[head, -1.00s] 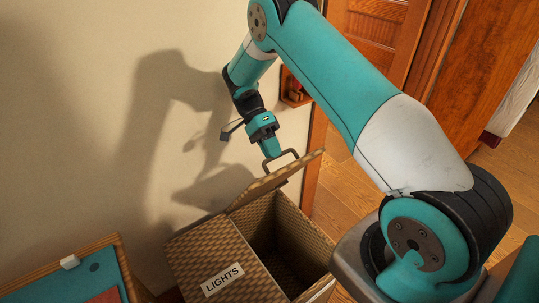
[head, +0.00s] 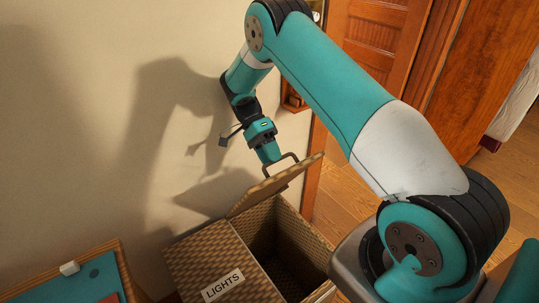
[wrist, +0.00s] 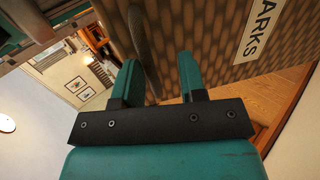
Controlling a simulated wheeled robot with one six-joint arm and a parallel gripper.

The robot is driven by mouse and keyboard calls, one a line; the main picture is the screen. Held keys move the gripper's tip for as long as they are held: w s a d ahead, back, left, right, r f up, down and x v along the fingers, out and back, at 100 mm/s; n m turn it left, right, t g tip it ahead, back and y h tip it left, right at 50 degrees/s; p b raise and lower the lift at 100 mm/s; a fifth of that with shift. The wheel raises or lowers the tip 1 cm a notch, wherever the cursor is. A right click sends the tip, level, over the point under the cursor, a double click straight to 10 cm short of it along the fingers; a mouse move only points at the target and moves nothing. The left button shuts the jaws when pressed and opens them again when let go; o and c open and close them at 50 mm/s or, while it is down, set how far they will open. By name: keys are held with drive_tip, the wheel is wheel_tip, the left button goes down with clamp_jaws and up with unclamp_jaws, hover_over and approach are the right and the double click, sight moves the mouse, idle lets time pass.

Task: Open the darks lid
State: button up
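The darks lid (head: 272,186) is a woven brown panel standing raised and tilted over the right compartment of the hamper (head: 308,240), whose dark inside shows. In the wrist view the lid (wrist: 205,45) fills the upper right, with a label (wrist: 257,28) reading "ARKS". Its dark loop handle (head: 291,155) is at my gripper (head: 268,157). In the wrist view my gripper (wrist: 158,85) has its teal fingers apart, with the handle (wrist: 142,50) running between them, nearer the left finger. Whether they touch is unclear.
The lights lid (head: 205,262) beside it is closed. A cream wall (head: 80,120) stands close behind my gripper. A tray-like case (head: 85,275) with a teal inside sits at lower left. Wooden floor (head: 345,190) shows at right, before a wooden door (head: 375,40).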

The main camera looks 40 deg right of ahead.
drive_tip(key=shift+r, duration=0.15)
wheel_tip(320, 180, up, 20)
drive_tip(key=p, duration=1.5)
